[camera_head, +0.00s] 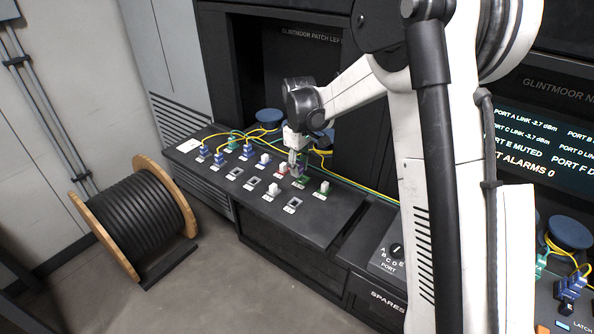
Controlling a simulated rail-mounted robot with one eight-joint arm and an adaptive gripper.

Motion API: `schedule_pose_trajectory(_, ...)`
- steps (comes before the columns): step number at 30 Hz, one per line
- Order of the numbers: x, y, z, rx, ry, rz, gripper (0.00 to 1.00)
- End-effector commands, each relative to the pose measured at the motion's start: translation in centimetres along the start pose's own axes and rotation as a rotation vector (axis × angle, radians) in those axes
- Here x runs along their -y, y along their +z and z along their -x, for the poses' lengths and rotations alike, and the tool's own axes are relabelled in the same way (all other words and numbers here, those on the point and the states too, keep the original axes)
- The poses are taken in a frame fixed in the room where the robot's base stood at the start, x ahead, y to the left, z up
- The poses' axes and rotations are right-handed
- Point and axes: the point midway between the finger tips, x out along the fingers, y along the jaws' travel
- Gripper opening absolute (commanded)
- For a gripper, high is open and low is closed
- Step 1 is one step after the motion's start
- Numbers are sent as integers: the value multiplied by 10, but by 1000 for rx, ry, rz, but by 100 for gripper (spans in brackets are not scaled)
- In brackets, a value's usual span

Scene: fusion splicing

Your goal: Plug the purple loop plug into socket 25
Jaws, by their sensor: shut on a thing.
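My gripper (295,168) reaches down over the sloping black patch panel (225,203). It is shut on a small plug, which is mostly hidden between the fingers, so I cannot tell its colour. Small green parts show beside the fingertips. The panel has rows of sockets; several are empty with grey square frames, such as one at the front (292,205). Their numbers are too small to read, so I cannot tell which is socket 25. I cannot make out the purple loop plug for certain, nor whether the held plug touches a socket.
Blue plugs (219,158) with yellow cables and white caps (274,188) stand on the panel around my gripper. Yellow and green cables (350,182) run along its back. A black cable drum (135,222) stands on the floor at the left. A selector knob (396,250) is at the right.

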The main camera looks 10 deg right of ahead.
Motion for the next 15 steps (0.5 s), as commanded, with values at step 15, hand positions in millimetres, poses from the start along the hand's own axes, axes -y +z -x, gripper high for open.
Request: schedule_pose_trajectory(15, -42, -17, 1, 0, 0, -1, 0)
